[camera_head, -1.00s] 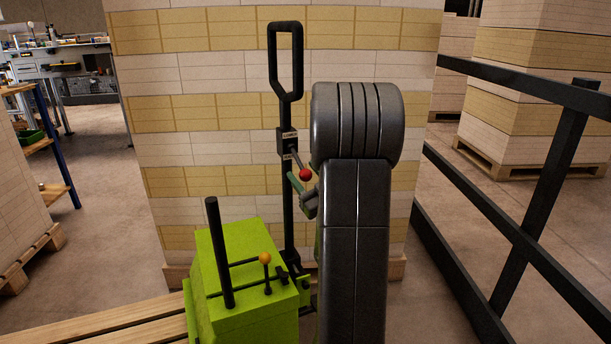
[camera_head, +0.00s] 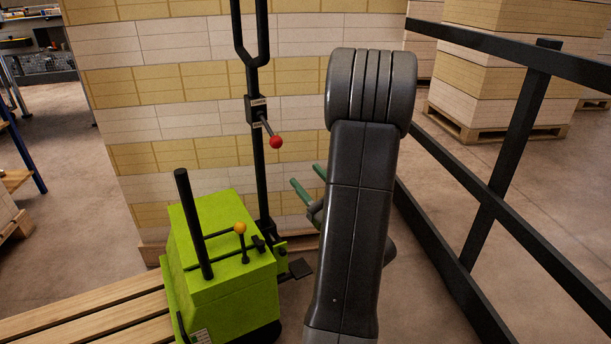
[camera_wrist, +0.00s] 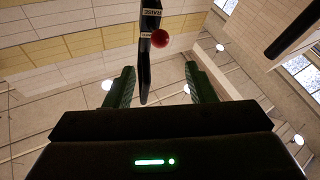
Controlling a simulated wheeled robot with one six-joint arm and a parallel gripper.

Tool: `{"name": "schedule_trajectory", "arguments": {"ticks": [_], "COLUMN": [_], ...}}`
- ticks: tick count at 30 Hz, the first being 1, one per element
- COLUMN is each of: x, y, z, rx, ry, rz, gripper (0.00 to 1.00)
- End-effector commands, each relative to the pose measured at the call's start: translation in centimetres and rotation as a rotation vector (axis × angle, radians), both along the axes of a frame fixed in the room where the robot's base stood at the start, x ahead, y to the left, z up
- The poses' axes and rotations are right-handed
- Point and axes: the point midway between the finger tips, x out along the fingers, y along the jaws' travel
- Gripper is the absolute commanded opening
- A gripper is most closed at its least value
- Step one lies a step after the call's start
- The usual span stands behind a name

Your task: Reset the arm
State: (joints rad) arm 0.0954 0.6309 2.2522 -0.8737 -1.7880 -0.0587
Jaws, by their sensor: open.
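My gripper (camera_head: 305,175) is open and empty, its two green fingers pointing left, below and right of the red-knobbed lever. In the wrist view my gripper (camera_wrist: 159,80) has its fingers wide apart, with nothing between them but the view beyond. My dark grey arm (camera_head: 352,220) hides part of the gripper body. The red knob (camera_head: 275,142) sits on a short lever on the black post of the green pallet truck (camera_head: 228,265). The red knob also shows in the wrist view (camera_wrist: 160,39), beyond the fingertips and apart from them.
A tall stack of white and yellow reams (camera_head: 200,90) stands behind the truck. A black railing (camera_head: 485,190) runs along the right, close to my arm. Wooden slats (camera_head: 95,318) lie at the lower left. Open floor shows at the left.

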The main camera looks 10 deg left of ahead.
Motion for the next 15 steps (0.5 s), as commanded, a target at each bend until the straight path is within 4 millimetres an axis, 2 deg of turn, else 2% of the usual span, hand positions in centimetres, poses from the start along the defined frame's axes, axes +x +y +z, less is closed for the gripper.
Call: {"name": "schedule_trajectory", "arguments": {"ticks": [10, 15], "x": [0.1, 0.9], "y": [0.2, 1.1], "z": [0.1, 0.6], "rx": [-0.001, -0.002], "ry": [-0.001, -0.004], "rz": [0.001, 0.003], "gripper": [0.50, 0.50]}}
